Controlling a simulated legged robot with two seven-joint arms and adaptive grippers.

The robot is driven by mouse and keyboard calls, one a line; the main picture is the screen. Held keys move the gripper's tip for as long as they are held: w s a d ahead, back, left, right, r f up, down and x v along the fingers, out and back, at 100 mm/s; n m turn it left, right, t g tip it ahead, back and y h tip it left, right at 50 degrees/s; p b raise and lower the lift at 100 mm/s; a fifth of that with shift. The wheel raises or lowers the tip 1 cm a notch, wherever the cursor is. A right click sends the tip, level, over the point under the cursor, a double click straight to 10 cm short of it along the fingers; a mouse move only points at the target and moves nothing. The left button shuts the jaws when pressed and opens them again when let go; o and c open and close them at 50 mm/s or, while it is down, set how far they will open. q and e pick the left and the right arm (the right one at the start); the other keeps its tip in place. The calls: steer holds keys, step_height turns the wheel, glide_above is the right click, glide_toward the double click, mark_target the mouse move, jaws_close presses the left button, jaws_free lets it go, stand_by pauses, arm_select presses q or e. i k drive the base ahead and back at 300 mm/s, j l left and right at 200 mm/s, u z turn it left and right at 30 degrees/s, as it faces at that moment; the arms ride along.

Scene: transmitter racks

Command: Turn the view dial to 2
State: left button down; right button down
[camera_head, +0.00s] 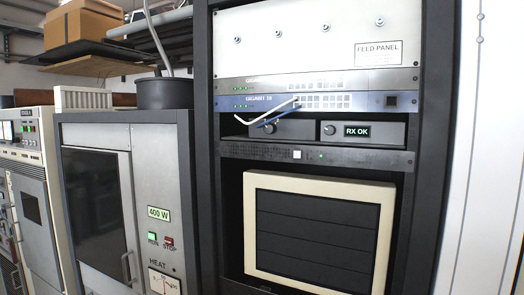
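No dial marked "view" can be read. Two small round knobs show on dark grey units in the middle of the rack: a left knob (270,128), partly behind hanging cables, and a right knob (329,129) beside a lit "RX OK" display (357,131). Their pointer positions and any numbers are too small to read. A cream-framed monitor (318,232) with a dark screen sits below them. Neither of my grippers is in view.
A grey "400 W" cabinet (155,180) with green and red buttons stands left. A cardboard box (82,25) lies on a shelf. A white panel (480,150) borders the right.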

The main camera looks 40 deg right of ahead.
mark_target(270, 129)
steer(key=i+l+z, duration=0.15)
steer(key=i, duration=0.35)
steer(key=i+l+z, duration=0.15)
steer(key=i+l, duration=0.2)
steer(key=i, duration=0.15)
steer(key=z, duration=1.85)
steer(key=k+z, duration=0.1)
steer(key=k, duration=0.9)
